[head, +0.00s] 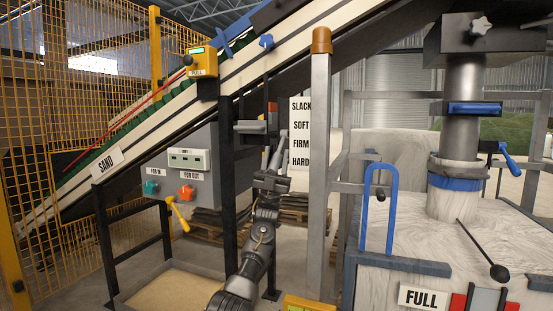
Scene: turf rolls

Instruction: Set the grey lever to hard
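A white scale plate (301,135) reading SLACK, SOFT, FIRM and HARD from top to bottom is fixed beside a grey post. Just left of it is a grey bar-like part (252,127), apparently the grey lever, at about the height of SOFT. My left gripper (275,150) reaches up from below, with its fingers just under the grey part and left of the FIRM and HARD words. The fingers look apart with nothing between them. Whether they touch the lever is not clear. My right gripper is not in view.
A sloping conveyor (220,85) crosses above my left arm. A grey control box (187,160) with coloured knobs and a yellow lever (178,214) stands left. The grey post (320,160) is close on the right. A press (460,130) stands farther right. A sand tray (172,292) lies below.

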